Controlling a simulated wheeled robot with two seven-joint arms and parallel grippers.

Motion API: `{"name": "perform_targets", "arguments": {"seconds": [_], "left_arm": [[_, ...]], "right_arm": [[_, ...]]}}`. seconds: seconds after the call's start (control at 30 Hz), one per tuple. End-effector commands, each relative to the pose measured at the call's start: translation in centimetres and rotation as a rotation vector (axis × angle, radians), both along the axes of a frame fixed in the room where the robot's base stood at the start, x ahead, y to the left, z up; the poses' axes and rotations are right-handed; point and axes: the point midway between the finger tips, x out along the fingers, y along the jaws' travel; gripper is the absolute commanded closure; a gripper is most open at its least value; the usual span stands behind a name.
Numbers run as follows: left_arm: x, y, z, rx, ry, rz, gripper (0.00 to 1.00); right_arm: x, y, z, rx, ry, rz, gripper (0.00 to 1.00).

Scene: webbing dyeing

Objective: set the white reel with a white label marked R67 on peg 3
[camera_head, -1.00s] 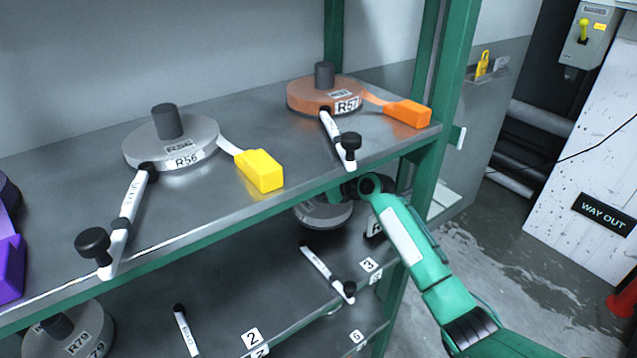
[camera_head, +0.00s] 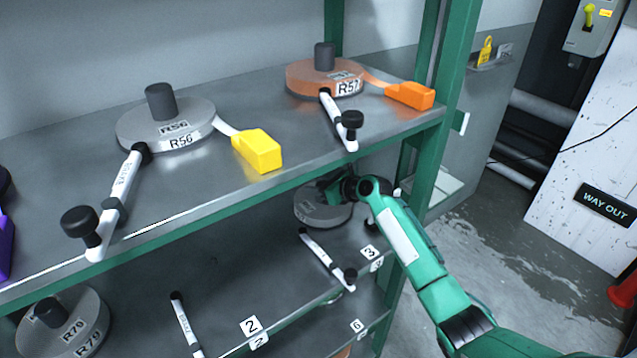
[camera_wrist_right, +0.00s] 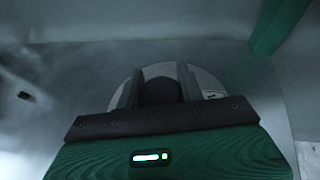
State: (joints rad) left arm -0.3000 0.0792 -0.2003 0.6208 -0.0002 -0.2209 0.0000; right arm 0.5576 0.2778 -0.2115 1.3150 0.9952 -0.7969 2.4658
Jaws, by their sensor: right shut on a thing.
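A pale grey-white reel (camera_head: 317,211) is on or just above the middle shelf, behind the tag marked 3 (camera_head: 369,252). My right gripper (camera_head: 342,187) reaches in under the upper shelf and is shut on this reel's dark hub. In the right wrist view the fingers (camera_wrist_right: 160,88) stand on either side of the dark hub, with the pale reel disc (camera_wrist_right: 207,82) below. No R67 marking can be read on it. Peg 3 itself is hidden, and I cannot tell whether the reel touches the shelf. My left gripper is not in view.
The upper shelf (camera_head: 215,212) holds grey reel R56 (camera_head: 165,125) and orange reel R57 (camera_head: 325,80). A white arm (camera_head: 325,258) lies before the held reel. A green post (camera_head: 430,160) stands close to my right arm.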

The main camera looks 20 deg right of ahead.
Motion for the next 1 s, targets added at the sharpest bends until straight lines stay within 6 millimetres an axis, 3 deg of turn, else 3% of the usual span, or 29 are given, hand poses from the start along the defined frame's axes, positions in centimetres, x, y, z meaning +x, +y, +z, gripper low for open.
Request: {"name": "perform_targets", "arguments": {"seconds": [0.13,0.17,0.3,0.67,1.0], "left_arm": [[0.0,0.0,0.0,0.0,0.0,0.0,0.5],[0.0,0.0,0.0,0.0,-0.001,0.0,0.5],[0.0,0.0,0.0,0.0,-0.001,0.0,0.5],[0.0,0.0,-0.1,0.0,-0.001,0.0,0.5],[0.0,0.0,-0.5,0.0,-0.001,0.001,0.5]], "right_arm": [[0.0,0.0,0.2,0.001,-0.003,-0.001,1.0],[0.0,0.0,0.2,0.001,-0.003,-0.001,0.6],[0.0,0.0,0.1,0.001,-0.002,-0.001,0.36],[-0.3,-0.3,0.0,0.0,0.001,0.0,0.36],[-4.4,-3.1,2.1,-0.002,-0.002,-0.001,0.36]]}}
